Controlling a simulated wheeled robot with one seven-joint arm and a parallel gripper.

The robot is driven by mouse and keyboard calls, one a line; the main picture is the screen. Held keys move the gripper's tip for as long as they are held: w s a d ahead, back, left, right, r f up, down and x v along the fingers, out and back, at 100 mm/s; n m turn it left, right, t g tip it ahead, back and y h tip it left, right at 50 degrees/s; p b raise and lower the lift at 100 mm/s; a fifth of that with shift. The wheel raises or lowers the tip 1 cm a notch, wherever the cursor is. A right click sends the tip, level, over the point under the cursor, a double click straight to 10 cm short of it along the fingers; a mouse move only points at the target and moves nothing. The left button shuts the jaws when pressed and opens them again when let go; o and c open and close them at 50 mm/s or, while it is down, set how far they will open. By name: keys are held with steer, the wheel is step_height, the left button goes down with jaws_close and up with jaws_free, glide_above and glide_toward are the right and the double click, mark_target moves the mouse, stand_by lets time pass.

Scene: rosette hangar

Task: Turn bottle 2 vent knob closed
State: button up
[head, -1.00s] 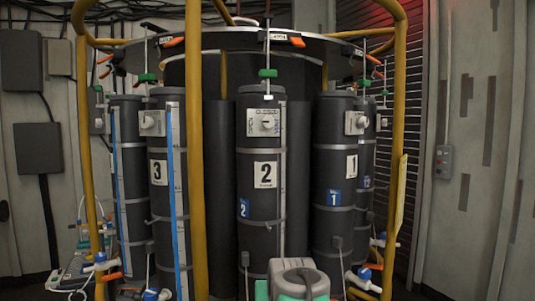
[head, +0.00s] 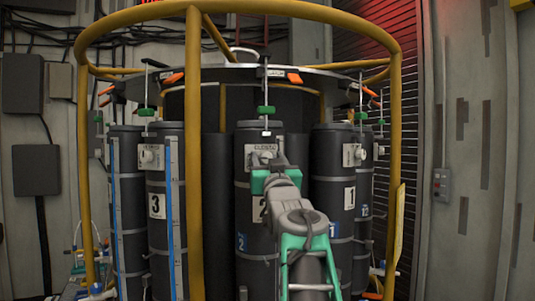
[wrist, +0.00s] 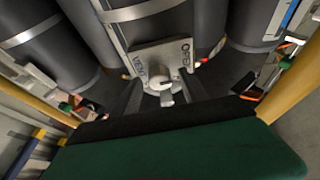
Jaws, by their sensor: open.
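Bottle 2 (head: 243,200) is a tall dark cylinder with a "2" label, standing in the middle of the ring in the head view. Its pale vent plate (head: 255,145) shows near the top, partly behind my gripper (head: 269,166). The open dark fingers of my gripper (wrist: 162,88) stand on either side of the knob. I cannot tell whether they touch it.
Bottle 3 (head: 157,235) stands to the left and bottle 1 (head: 335,195) to the right. A yellow frame post (head: 194,180) rises left of bottle 2. A green clamp (head: 266,110) hangs above it from the round rim. Another yellow post (head: 394,150) stands at right.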

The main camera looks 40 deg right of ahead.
steer(key=shift+c, duration=0.2)
jaws_close()
stand_by(0.4)
